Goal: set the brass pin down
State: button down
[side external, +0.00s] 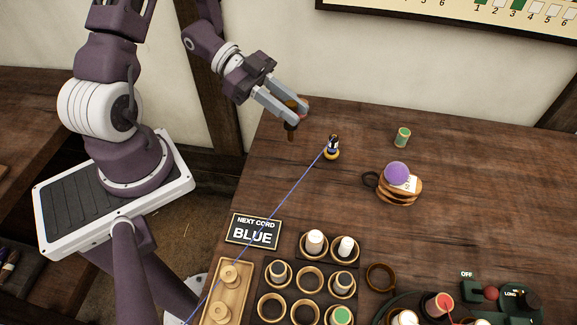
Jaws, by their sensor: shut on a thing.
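My gripper (298,112) is shut on a small brown, pin-like thing, which I take to be the brass pin (291,131). The pin hangs down between the fingertips, near the table's far left edge. The fingers hide part of its upper end. I cannot tell whether its lower end touches the wooden table (455,165) or is just above it.
A dark and yellow post (332,150) stands right of my gripper, with a taut blue cord (270,218) running to the lower left. A green spool (403,137) and a purple ball on stacked wooden discs (398,190) stand further right. A cup rack (310,281) and "BLUE" sign (253,231) lie nearer.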

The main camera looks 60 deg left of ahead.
jog(key=f, duration=1)
jog(key=shift+s, duration=0.35)
jog(key=c, duration=1.2)
grip_release()
jog(key=shift+f, duration=0.1)
